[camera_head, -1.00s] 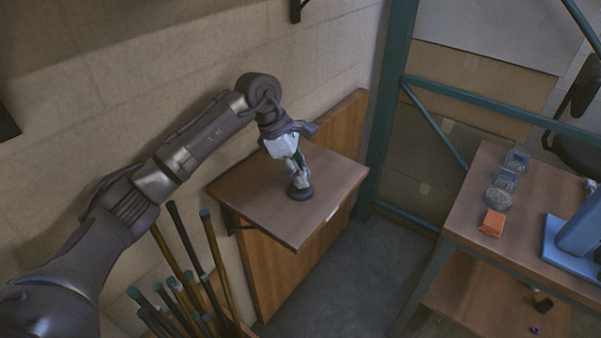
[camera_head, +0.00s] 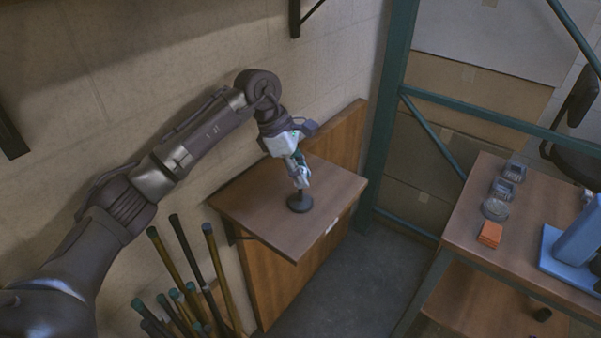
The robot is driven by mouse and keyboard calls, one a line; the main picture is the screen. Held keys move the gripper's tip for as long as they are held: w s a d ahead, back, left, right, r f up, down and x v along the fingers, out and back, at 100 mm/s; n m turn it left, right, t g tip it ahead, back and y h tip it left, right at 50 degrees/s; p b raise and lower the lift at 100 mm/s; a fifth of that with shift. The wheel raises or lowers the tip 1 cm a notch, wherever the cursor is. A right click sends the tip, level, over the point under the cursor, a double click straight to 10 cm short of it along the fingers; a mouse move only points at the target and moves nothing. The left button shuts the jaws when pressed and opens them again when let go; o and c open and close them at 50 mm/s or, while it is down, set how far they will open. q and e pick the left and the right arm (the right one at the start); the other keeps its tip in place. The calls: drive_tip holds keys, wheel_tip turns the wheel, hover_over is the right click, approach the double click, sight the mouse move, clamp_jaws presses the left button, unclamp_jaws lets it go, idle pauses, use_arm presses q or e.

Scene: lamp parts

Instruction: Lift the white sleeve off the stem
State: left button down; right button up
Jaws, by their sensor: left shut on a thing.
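A dark round base (camera_head: 300,204) stands on the small wooden wall shelf (camera_head: 255,205), with a short length of dark stem (camera_head: 299,194) showing above it. My left gripper (camera_head: 301,178) points down over the base and is shut on the white sleeve. The sleeve is small and mostly hidden by the fingers, so its outline is hard to tell from them. The grip is above the base and apart from it. I cannot tell whether the sleeve is still around the stem. My right gripper is not in view.
A wooden back panel (camera_head: 345,140) and a block wall stand close behind the shelf. Several rods (camera_head: 215,262) rise below left. A workbench (camera_head: 470,230) at the right holds glass pieces (camera_head: 495,207), an orange block (camera_head: 490,234) and a blue item (camera_head: 580,235).

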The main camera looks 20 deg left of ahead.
use_arm(q)
drive_tip(key=shift+r+p, duration=0.5)
drive_tip(key=shift+r, duration=0.45)
drive_tip(key=shift+r+p, duration=0.5)
drive_tip(key=shift+r, duration=0.55)
drive_tip(key=shift+r+p, duration=0.35)
drive_tip(key=shift+r, duration=0.4)
